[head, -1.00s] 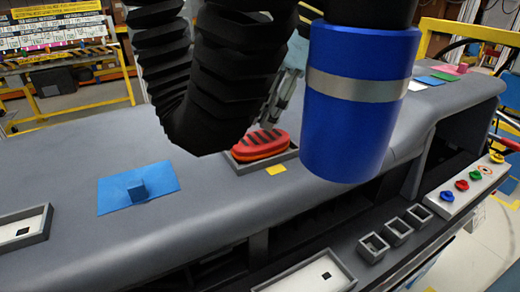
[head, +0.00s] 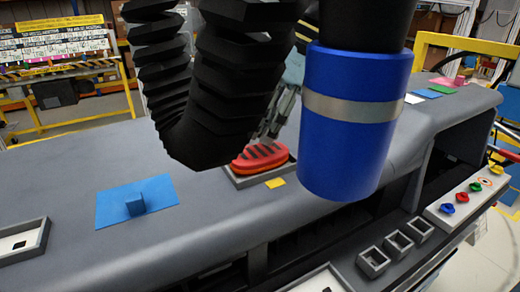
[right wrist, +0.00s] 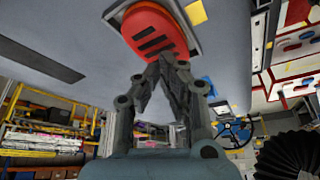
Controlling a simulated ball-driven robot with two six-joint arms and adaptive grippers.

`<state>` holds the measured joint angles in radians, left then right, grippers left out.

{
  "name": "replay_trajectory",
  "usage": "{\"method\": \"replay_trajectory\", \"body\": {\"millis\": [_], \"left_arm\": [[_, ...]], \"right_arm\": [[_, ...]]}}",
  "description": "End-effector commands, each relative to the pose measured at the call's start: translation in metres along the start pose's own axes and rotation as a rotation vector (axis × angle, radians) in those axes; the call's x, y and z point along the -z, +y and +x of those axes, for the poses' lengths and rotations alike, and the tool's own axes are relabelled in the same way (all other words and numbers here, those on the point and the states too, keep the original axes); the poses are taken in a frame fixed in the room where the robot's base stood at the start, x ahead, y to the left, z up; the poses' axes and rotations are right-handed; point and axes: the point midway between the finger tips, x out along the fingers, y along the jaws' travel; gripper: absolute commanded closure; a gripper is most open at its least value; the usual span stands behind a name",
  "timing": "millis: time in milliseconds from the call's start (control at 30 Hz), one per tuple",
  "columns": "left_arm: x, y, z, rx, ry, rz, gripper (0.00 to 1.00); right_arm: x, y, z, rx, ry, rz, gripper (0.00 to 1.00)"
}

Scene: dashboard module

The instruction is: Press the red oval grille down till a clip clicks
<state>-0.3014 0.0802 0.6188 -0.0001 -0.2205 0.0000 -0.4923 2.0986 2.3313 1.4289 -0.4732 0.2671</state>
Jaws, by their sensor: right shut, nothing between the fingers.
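The red oval grille (head: 259,157) with dark slots sits in a shallow grey frame (head: 236,182) on top of the dashboard. Its red side stands above the frame's rim. In the right wrist view the grille (right wrist: 150,28) is at the top. My right gripper (head: 270,138) is shut and empty, pointing down at the grille's far right side. In the right wrist view its closed fingertips (right wrist: 168,58) overlap the grille's near edge; I cannot tell if they touch it. The clips are hidden. My left gripper is not in view.
A yellow square (head: 275,183) lies in front of the frame. A blue block (head: 135,204) stands on a blue sheet (head: 110,208) to the left. Grey trays (head: 40,240) and small square bins (head: 398,243) lie nearer. Colored knobs (head: 461,197) sit on a panel at right.

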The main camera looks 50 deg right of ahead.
Motion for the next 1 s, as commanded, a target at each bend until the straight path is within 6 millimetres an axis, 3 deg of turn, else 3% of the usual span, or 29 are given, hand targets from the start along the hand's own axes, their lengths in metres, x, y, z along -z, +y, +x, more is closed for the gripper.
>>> {"method": "replay_trajectory", "body": {"millis": [1000], "left_arm": [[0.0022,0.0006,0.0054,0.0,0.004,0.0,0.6]], "right_arm": [[-0.0022,0.0,0.0053,0.0,0.0,0.0,1.0]]}}
